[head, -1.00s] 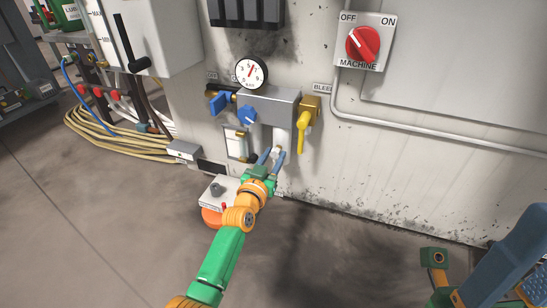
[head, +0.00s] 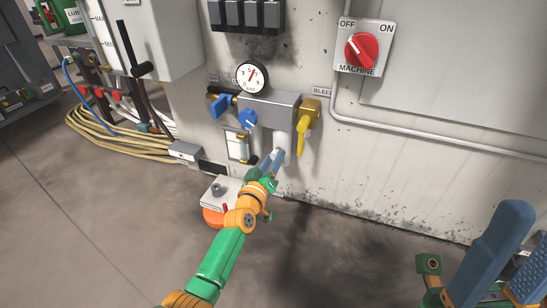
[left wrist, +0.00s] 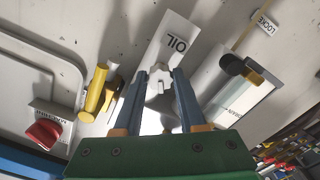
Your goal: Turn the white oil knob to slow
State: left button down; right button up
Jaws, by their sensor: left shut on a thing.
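The white oil knob (left wrist: 160,80) shows in the left wrist view, lobed and mounted below the white panel marked OIL (left wrist: 174,48). My left gripper (left wrist: 160,76) has its two blue fingers on either side of it and is shut on it. In the head view the left gripper (head: 277,155) is at the wall, under the grey valve block (head: 268,106), and its fingers mostly hide the knob. No slow mark can be read. My right gripper (head: 510,235) is at the lower right of the head view, its blue fingers apart, away from the wall.
A yellow lever (head: 301,140) hangs just right of the left gripper, with a blue knob (head: 247,118) and a sight glass (head: 238,146) to the left. A red machine switch (head: 361,50) is higher right. A grey box on an orange base (head: 218,191) stands below.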

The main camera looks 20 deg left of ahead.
pick_arm(q)
jog(key=shift+n, duration=2.4)
jog(key=shift+c, duration=2.4)
grip_release()
